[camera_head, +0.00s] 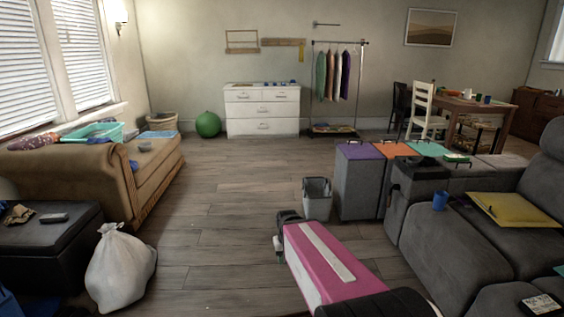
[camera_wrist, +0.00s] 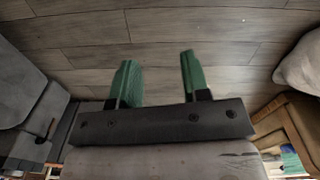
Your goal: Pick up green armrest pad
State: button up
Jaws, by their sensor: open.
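A pale green pad (camera_head: 427,149), the likeliest match for the green armrest pad, lies flat on top of a grey upholstered block at the right. It sits to the right of an orange pad (camera_head: 396,149) and a purple pad (camera_head: 360,151). My gripper (camera_wrist: 156,82) shows in the wrist view with its two green fingers wide apart. Nothing is between them, and bare floor shows beyond. The green pad is not visible in the wrist view.
A grey bin (camera_head: 317,198) stands on the floor before the grey blocks. A grey sofa (camera_head: 445,225) with a blue cup (camera_head: 440,201) and yellow folder (camera_head: 513,209) fills the right. A white bag (camera_head: 120,268) and tan sofa (camera_head: 75,170) stand left. The middle floor is clear.

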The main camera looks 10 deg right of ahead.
aim_at(449, 157)
jog(key=i+j+z, duration=0.1)
jog(key=i+z, duration=0.35)
jog(key=i+j+z, duration=0.25)
jog(key=z, duration=0.2)
jog(key=i+j+z, duration=0.65)
jog(key=j+z, duration=0.25)
jog(key=l, duration=0.1)
